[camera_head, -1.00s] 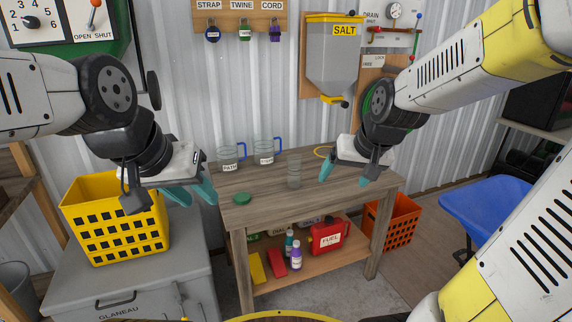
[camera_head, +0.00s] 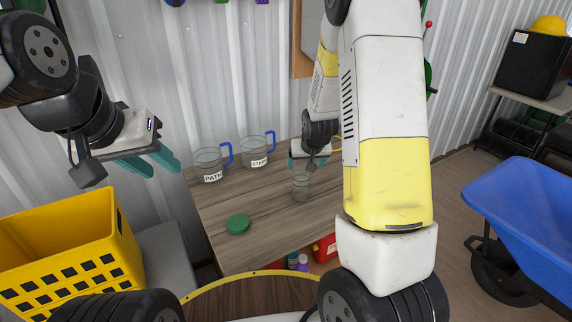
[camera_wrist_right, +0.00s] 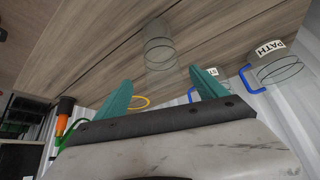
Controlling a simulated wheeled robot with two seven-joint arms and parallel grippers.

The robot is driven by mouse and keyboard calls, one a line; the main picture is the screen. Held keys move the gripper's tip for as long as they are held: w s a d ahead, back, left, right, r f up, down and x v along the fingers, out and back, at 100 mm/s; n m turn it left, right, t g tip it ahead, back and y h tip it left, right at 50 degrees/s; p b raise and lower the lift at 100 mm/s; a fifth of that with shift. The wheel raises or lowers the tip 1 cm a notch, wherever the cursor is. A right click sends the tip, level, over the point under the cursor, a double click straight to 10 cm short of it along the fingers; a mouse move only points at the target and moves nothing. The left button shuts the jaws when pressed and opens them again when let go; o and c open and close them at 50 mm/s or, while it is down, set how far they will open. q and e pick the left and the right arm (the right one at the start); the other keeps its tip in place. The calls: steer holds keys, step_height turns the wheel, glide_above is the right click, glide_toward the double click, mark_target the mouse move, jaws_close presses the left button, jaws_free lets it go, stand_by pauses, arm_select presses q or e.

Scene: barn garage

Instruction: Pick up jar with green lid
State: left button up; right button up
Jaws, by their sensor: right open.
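A clear, lidless glass jar (camera_head: 301,189) stands upright on the wooden table. It also shows in the right wrist view (camera_wrist_right: 159,48). A round green lid (camera_head: 238,225) lies flat on the table, apart from the jar, nearer the front left. My right gripper (camera_head: 308,163) is just behind the jar; its fingers are mostly hidden in the head view. In the right wrist view its teal fingers (camera_wrist_right: 163,88) are apart and empty, with the jar beyond the gap between their tips. My left gripper (camera_head: 152,163) hangs left of the table, its teal fingers apart and empty.
Two glass mugs with blue handles, PATH (camera_head: 208,164) and STEPS (camera_head: 255,152), stand at the table's back left. A yellow crate (camera_head: 70,255) is at the left. A blue wheelbarrow (camera_head: 525,205) is at the right. A yellow ring (camera_wrist_right: 140,102) lies behind the jar.

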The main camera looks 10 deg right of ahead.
mark_target(302, 172)
steer(key=x, duration=0.8)
steer(key=shift+s+a, duration=0.15)
steer(key=shift+a, duration=0.15)
steer(key=c, duration=1.5)
